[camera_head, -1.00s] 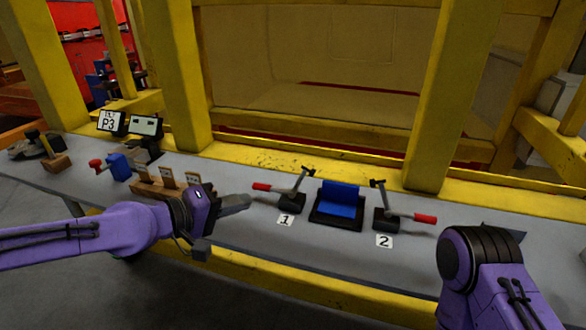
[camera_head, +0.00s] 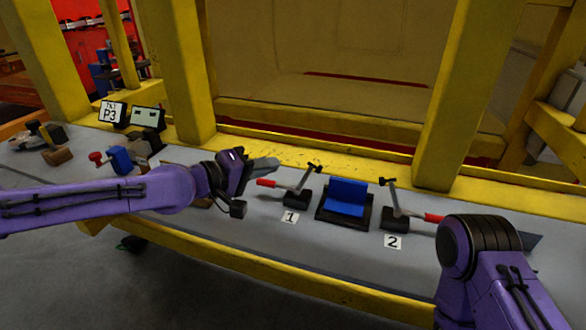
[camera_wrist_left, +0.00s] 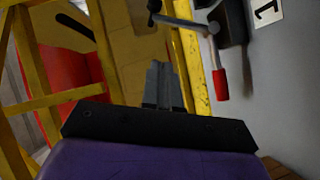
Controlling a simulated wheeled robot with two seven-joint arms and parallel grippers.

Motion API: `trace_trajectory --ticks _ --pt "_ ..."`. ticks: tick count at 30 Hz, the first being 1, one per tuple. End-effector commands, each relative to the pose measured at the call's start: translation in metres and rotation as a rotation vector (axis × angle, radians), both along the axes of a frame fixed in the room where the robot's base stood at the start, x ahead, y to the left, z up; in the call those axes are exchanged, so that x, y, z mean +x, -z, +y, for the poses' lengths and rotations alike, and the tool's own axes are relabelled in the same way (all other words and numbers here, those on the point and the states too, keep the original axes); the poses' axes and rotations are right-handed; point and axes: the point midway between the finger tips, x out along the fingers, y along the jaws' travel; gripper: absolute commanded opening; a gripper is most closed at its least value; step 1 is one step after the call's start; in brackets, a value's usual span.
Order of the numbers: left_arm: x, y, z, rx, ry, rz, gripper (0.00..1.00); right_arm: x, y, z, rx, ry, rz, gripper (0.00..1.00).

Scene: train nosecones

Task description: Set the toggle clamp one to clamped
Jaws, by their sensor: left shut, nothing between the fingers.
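Toggle clamp one (camera_head: 298,193) stands on the grey bench behind the label "1" (camera_head: 290,217). Its red-tipped handle (camera_head: 266,183) points left and its metal arm rises to a black tip at upper right. My left gripper (camera_head: 272,163) is shut and empty, just above and behind the red handle tip, apparently apart from it. In the left wrist view the shut fingers (camera_wrist_left: 161,85) are at centre, and the red handle tip (camera_wrist_left: 221,85) hangs to their right with a gap. My right gripper is out of view; only its purple arm shows at lower right.
A blue block (camera_head: 346,197) sits in a black holder right of clamp one. Toggle clamp two (camera_head: 398,218) stands further right, its red handle pointing right. Yellow posts (camera_head: 455,95) and a yellow rail rise behind the bench. Display signs (camera_head: 112,112) and a small blue vise (camera_head: 121,159) are at left.

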Motion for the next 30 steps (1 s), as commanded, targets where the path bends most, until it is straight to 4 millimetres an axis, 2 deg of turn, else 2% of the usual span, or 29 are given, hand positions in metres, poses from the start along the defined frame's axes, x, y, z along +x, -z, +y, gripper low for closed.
trace_trajectory --ticks 3,6,11,23,30 --pt "0.016 0.006 -0.020 0.003 0.001 0.002 0.00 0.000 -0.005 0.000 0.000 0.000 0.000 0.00" --pt "0.014 0.010 -0.037 0.005 0.004 0.000 0.00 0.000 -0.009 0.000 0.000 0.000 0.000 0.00" --pt "0.013 0.018 -0.052 0.002 0.001 -0.001 0.00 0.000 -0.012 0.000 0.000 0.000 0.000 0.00" --pt "0.012 0.020 -0.056 0.001 -0.002 -0.001 0.00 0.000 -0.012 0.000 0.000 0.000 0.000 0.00" --pt "0.013 0.018 -0.057 0.035 -0.003 -0.012 0.00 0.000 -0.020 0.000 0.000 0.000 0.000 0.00"
